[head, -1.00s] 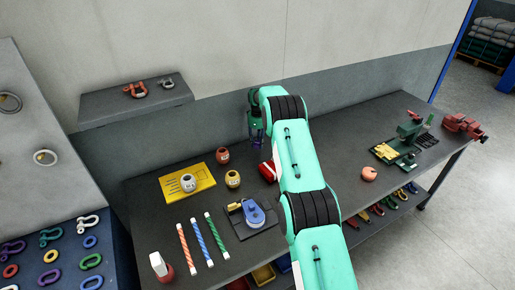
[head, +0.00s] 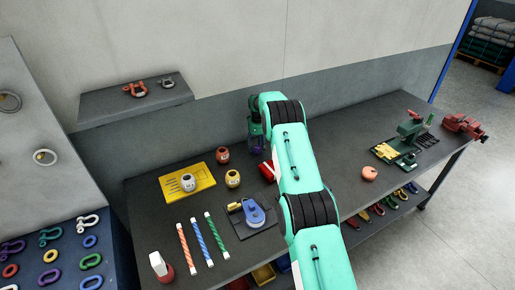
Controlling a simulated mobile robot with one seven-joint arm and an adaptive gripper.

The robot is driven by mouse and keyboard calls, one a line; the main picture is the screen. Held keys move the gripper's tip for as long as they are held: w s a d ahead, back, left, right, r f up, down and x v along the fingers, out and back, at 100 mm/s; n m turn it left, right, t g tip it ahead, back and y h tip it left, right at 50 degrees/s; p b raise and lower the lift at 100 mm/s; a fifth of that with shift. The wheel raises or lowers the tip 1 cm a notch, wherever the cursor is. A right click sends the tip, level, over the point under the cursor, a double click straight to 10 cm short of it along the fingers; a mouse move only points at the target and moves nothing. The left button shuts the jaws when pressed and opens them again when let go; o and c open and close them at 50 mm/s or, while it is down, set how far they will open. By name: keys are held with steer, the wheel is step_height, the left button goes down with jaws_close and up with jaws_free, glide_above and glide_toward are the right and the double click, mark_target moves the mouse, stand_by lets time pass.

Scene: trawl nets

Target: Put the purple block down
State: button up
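My gripper (head: 256,143) points down over the back of the dark workbench (head: 330,165), left of my teal arm. A small purple block (head: 257,148) shows at its fingertips, partly covered by the dark fingers. The gripper appears shut on it. The block is low, close to the bench top. I cannot tell whether it touches the bench.
A red and white item (head: 267,172) lies close in front, partly behind my arm. A blue pulley (head: 253,212) lies nearer. The bench right of my arm has free room.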

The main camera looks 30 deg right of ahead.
mark_target(258, 147)
steer(key=shift+r, duration=0.2)
step_height(258, 147, up, 12)
stand_by(0.8)
stand_by(0.5)
